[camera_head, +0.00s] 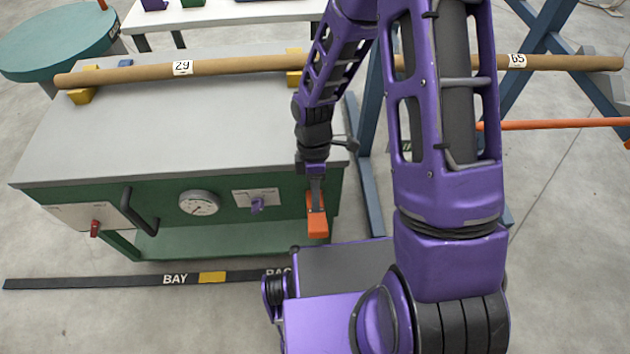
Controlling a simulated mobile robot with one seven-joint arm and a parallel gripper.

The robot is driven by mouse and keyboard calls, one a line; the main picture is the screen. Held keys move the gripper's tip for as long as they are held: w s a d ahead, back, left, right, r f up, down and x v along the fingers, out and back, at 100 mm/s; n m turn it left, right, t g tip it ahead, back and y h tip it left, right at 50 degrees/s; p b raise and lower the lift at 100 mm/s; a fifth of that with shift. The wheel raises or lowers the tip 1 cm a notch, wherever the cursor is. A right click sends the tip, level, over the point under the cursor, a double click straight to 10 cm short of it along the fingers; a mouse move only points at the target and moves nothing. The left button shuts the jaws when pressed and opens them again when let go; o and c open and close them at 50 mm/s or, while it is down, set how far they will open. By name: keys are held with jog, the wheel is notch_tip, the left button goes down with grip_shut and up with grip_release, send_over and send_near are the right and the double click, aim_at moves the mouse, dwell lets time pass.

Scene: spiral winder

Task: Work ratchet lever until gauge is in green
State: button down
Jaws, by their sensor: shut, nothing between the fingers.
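A round white dial gauge (198,203) is on the front of the green bench. Its needle and any green band are too small to read. A purple lever (257,205) sits on a pale plate right of the gauge. An orange block-shaped piece (317,222) is at the bench's front right corner; it may be a lever grip, but I cannot tell. My gripper (316,195) points down at that corner, shut and empty. Its tips overlap the orange piece in the picture; contact is unclear.
A black bar handle (138,211) and a red knob (95,228) are on the front left. A blue trestle (365,170) stands close at right.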

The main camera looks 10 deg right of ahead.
jog(key=x, duration=0.5)
jog(key=shift+r, duration=0.1)
jog(key=shift+b, duration=0.3)
jog(key=shift+s+b+x, duration=0.15)
jog(key=shift+b+x, duration=0.8)
jog(key=shift+x, duration=0.55)
jog(key=shift+s+b+x, duration=0.15)
jog(key=shift+b+x, duration=0.75)
jog(key=shift+x, duration=0.65)
jog(key=shift+b+x, duration=0.85)
jog(key=shift+x, duration=0.4)
jog(key=shift+w, duration=0.25)
notch_tip(320, 180, up, 14)
jog(key=p, duration=0.5)
send_over(317, 227)
jog(key=s, duration=0.5)
jog(key=shift+w+a+f, duration=0.1)
jog(key=shift+a+f, duration=0.05)
jog(key=shift+f, duration=0.05)
